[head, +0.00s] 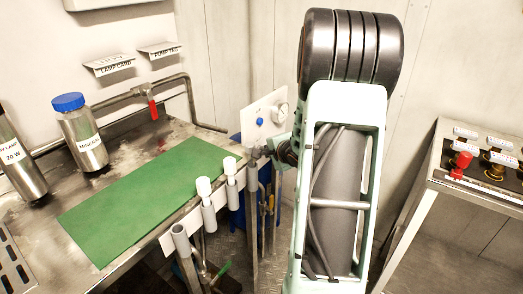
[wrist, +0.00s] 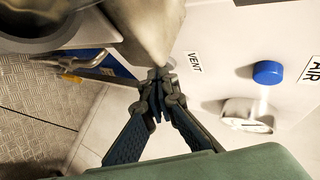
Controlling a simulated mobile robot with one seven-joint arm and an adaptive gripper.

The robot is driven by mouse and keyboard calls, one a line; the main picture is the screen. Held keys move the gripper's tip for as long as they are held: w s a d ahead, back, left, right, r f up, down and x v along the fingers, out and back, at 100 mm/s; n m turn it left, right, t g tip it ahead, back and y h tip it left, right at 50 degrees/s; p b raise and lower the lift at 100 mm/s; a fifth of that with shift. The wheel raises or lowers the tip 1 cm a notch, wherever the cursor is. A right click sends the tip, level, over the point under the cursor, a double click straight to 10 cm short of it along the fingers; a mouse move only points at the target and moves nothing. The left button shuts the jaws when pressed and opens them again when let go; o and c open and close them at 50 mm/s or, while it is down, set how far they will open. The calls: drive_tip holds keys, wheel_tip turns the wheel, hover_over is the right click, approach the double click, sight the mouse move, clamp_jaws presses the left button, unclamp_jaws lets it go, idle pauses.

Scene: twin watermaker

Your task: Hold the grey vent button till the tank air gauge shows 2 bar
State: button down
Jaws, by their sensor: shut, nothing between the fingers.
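A pale panel (wrist: 215,75) carries a VENT label (wrist: 194,63), a blue button (wrist: 268,72) beside an AIR label (wrist: 313,70), and a round white gauge (wrist: 247,115). The gauge is seen at a slant in the wrist view and its reading cannot be made out. My gripper (wrist: 159,75) is shut and empty, its fingertips together close to the panel by the VENT label. The grey vent button is not clearly visible; whether the tips touch it I cannot tell. In the head view the panel shows beside my arm, with the blue button (head: 259,121) and gauge (head: 279,113).
A steel bench (head: 120,130) with a green mat (head: 140,200) lies left of the panel. White-capped tubes (head: 204,188) stand along its edge. A blue-lidded jar (head: 82,132) stands behind the mat. A control console (head: 480,165) is at the right.

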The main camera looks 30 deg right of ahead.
idle(0.5)
drive_tip(key=shift+s+d+p, duration=0.35)
drive_tip(key=shift+s+p, duration=0.35)
drive_tip(key=shift+s, duration=0.1)
drive_tip(key=s+p, duration=0.1)
drive_tip(key=s+d+p, duration=0.1)
drive_tip(key=s, duration=0.1)
drive_tip(key=s+d+p, duration=0.1)
drive_tip(key=shift+s, duration=0.35)
drive_tip(key=shift+w, duration=0.1)
idle(0.4)
